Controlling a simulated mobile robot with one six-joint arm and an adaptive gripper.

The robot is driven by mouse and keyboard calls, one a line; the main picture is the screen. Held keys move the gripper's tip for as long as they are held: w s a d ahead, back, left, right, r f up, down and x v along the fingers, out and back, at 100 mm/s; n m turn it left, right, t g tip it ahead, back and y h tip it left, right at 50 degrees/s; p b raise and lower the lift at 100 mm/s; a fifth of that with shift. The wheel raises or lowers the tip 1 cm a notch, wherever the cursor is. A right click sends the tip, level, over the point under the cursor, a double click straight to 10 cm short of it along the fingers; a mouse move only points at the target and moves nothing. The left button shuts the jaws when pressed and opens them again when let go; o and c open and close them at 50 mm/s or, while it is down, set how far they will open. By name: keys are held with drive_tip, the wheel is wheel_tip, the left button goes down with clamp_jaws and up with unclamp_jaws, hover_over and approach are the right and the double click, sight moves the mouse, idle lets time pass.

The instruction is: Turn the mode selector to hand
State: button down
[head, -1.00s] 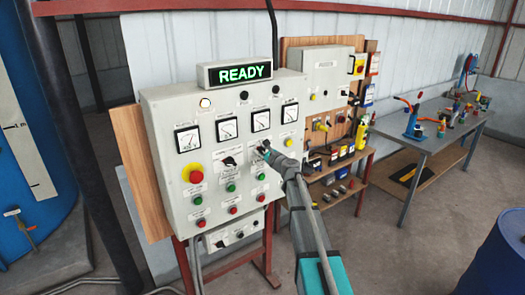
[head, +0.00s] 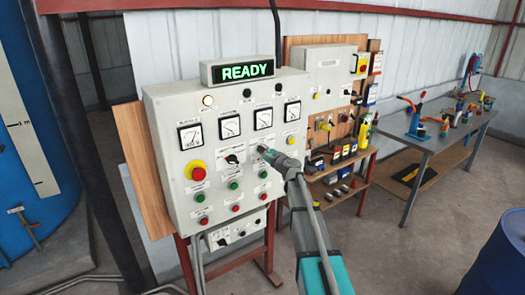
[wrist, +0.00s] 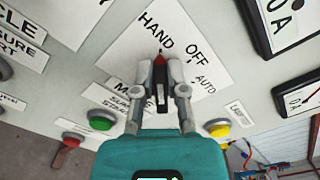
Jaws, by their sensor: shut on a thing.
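The mode selector (wrist: 161,82) is a small dark knob with a red part, on a white label reading HAND, OFF and AUTO (wrist: 180,50). In the wrist view my gripper (wrist: 161,72) is shut on it, one finger on each side. In the head view my gripper (head: 264,152) reaches the panel front below the right-hand meters, and covers the selector there.
The grey control panel (head: 170,120) carries a lit READY display (head: 247,71), several meters, a red emergency button (head: 198,173) and another black selector (head: 233,158) left of my gripper. Green and red buttons sit below. A workbench (head: 430,140) stands at right.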

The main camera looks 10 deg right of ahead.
drive_tip(key=c, duration=0.7)
unclamp_jaws()
drive_tip(key=shift+w+d+f, duration=0.15)
drive_tip(key=shift+d, duration=0.05)
drive_tip(key=shift+w, duration=0.15)
drive_tip(key=v, duration=1.2)
drive_tip(key=shift+a, duration=0.1)
